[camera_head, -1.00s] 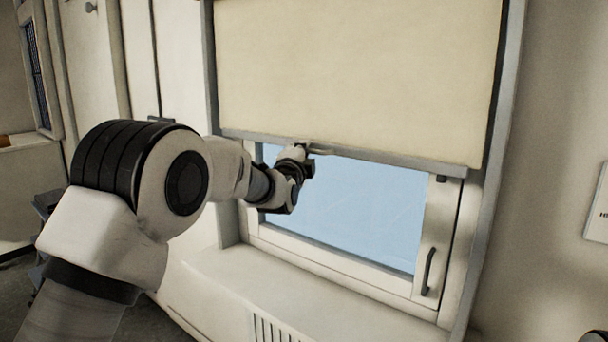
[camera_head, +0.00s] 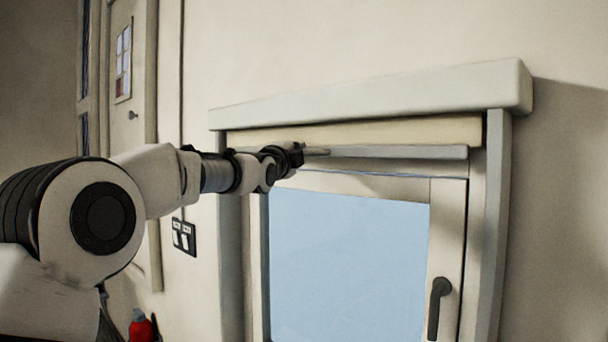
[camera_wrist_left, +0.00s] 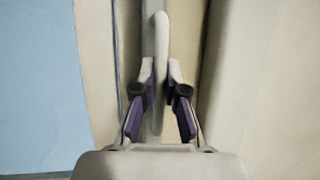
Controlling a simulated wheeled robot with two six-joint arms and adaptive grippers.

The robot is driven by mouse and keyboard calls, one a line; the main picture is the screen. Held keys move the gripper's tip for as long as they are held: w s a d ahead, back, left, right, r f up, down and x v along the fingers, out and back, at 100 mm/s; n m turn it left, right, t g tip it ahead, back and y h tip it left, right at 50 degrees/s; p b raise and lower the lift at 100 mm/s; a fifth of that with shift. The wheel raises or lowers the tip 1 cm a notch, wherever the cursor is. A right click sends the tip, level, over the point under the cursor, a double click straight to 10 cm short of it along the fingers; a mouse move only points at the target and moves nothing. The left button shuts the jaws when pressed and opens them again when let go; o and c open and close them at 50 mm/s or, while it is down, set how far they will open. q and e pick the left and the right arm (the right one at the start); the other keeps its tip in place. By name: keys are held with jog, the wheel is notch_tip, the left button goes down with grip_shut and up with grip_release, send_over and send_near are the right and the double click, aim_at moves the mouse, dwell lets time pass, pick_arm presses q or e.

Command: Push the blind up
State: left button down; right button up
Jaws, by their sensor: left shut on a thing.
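The blind (camera_head: 400,131) is a cream strip with a grey bottom bar (camera_head: 400,152), high in the window frame just under the top box. Most of the window glass below is uncovered. My left gripper (camera_head: 308,153) is at the bar, left of its middle. In the left wrist view, the gripper (camera_wrist_left: 160,90) has its two fingers either side of a pale handle (camera_wrist_left: 161,35) on the bar, shut on it. My right gripper is not in view.
The window (camera_head: 350,260) has a dark handle (camera_head: 439,305) at its right. A pale box (camera_head: 370,95) runs above the blind. A wall switch (camera_head: 184,237) and a door (camera_head: 128,110) are at the left. A red object (camera_head: 140,326) shows at the lower left.

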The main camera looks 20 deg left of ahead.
pick_arm(q)
notch_tip(320, 180, up, 4)
jog(key=shift+f+p, duration=0.25)
jog(key=shift+p, duration=0.3)
jog(key=shift+s+r, duration=0.1)
jog(key=shift+r, duration=0.3)
jog(key=c, duration=1.2)
grip_release()
jog(key=shift+w+f, duration=0.25)
jog(key=shift+w, duration=0.05)
jog(key=shift+f, duration=0.1)
